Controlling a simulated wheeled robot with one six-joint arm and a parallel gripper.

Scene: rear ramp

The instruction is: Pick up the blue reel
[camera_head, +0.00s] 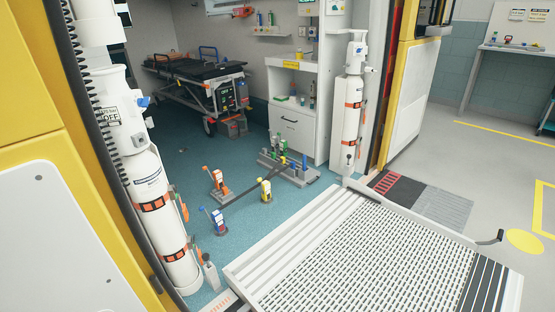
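A small blue reel (219,224) stands upright on the teal floor (195,170) inside the vehicle, near the ramp end of the doorway. It has a white patch and a lever that leans out to its left. An orange reel (222,182) stands behind it and a yellow reel (265,191) to its right. Dark straps run from this group back to a grey floor rail (297,174) with green and blue fittings. My gripper is not in view, so its state does not show.
The ramp (365,255) lies lowered at the front right. White cylinders (155,195) flank the doorway on the left and right (349,110). A stretcher (195,75) and a white cabinet (292,110) stand at the back. The floor left of the reels looks clear.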

